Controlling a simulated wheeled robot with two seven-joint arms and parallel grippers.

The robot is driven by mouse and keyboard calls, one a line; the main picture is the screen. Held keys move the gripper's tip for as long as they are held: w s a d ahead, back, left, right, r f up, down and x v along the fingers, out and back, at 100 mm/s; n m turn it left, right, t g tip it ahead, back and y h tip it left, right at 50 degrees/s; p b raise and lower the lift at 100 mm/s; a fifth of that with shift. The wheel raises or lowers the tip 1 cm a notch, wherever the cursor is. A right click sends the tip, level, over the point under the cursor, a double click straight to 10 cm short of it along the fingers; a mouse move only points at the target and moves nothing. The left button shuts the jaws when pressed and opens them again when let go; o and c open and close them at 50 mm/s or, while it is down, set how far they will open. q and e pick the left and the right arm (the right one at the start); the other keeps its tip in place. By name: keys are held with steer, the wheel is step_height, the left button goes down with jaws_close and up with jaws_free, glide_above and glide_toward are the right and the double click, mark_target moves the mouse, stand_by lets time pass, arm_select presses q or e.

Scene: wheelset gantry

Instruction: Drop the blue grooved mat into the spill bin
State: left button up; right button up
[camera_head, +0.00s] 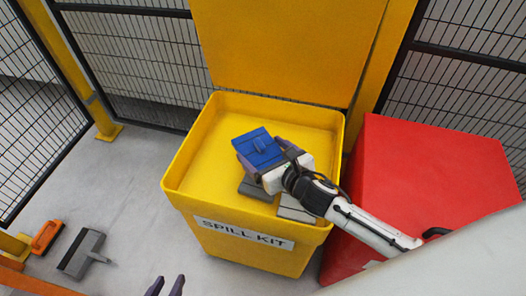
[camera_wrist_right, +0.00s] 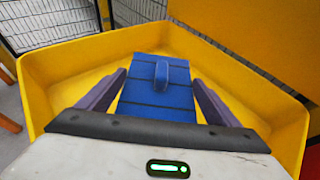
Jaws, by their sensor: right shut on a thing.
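The blue grooved mat (camera_head: 258,147) is held over the open yellow spill bin (camera_head: 187,190), which has a "SPILL KIT" label on its front. My right gripper (camera_head: 262,155) is shut on the mat, reaching in from the right. In the right wrist view the mat (camera_wrist_right: 158,92) lies between the two purple fingers of my right gripper (camera_wrist_right: 158,95), with a raised blue tab on its face. The bin walls (camera_wrist_right: 60,72) surround it in that view. My left gripper (camera_head: 165,287) shows only its fingertips at the bottom edge, spread apart and empty.
Grey pads (camera_head: 255,190) lie inside the bin below my right gripper. The yellow lid (camera_head: 290,45) stands open behind. A red box (camera_head: 425,190) stands right of the bin. A grey brush-like tool (camera_head: 82,251) and an orange item (camera_head: 47,237) lie at left. Mesh fencing (camera_head: 140,75) encloses the back.

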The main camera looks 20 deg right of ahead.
arm_select(q)
steer(key=shift+s+a+f, duration=0.1)
steer(key=shift+s+f, duration=0.1)
steer(key=shift+s, duration=0.15)
arm_select(e)
steer(key=shift+f, duration=0.1)
steer(key=o, duration=0.9)
steer(key=shift+o, duration=0.2)
arm_select(q)
steer(key=shift+w+r+p, duration=0.25)
steer(key=shift+r+p, duration=0.4)
steer(key=shift+p, duration=0.3)
arm_select(e)
steer(key=v, duration=1)
steer(key=shift+s, duration=0.15)
